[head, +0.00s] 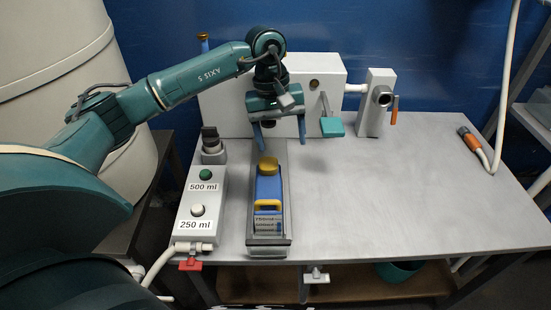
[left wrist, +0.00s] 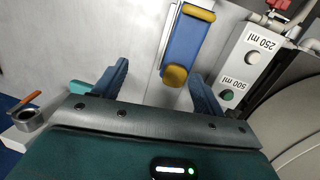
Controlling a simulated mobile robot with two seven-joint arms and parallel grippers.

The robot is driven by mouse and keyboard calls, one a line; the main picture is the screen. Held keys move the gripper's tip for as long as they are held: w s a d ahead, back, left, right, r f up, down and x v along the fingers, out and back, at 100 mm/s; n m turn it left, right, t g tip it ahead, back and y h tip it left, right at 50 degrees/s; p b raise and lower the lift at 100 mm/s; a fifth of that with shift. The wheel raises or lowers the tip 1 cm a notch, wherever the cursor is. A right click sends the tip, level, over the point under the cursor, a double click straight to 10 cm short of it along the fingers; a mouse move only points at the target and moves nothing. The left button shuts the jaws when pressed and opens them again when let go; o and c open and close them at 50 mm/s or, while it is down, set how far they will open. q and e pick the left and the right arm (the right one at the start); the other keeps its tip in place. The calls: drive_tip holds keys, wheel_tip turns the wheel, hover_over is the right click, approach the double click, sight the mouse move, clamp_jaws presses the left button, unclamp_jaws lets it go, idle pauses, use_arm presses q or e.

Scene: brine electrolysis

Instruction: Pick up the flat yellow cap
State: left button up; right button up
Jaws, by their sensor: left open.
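The flat yellow cap (head: 268,165) sits on the far end of a blue canister (head: 268,187), which lies in a grey holder (head: 252,215) on the table. A yellow handle (head: 267,205) is at the canister's near end. My left gripper (head: 280,147) is open and empty, just beyond the cap, with its blue fingers pointing down. In the left wrist view the cap (left wrist: 175,76) lies between the two open fingers (left wrist: 160,85), closer to the right one, and no contact shows. My right gripper is in neither view.
A control box (head: 207,210) with 500 ml and 250 ml buttons stands left of the holder. A white machine (head: 225,110) with a teal lever pad (head: 332,127) stands behind.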

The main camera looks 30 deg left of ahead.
use_arm(q)
wheel_tip(320, 180, up, 2)
drive_tip(key=y, duration=0.2)
hover_over(268, 162)
drive_tip(key=shift+m, duration=0.3)
drive_tip(key=f, duration=0.4)
drive_tip(key=f+p, duration=0.1)
drive_tip(key=f, duration=0.1)
drive_tip(key=shift+s+a+f, duration=0.15)
drive_tip(key=shift+s+a, duration=0.1)
drive_tip(key=shift+a, duration=0.1)
drive_tip(key=shift+w+d+f+p, duration=0.15)
drive_tip(key=shift+f+p, duration=0.3)
drive_tip(key=shift+f, duration=1.1)
drive_tip(key=shift+w+d+f+p, duration=0.1)
drive_tip(key=shift+d+f+p, duration=0.25)
drive_tip(key=shift+f, duration=1.2)
drive_tip(key=shift+a, duration=0.1)
drive_tip(key=c, duration=1.1)
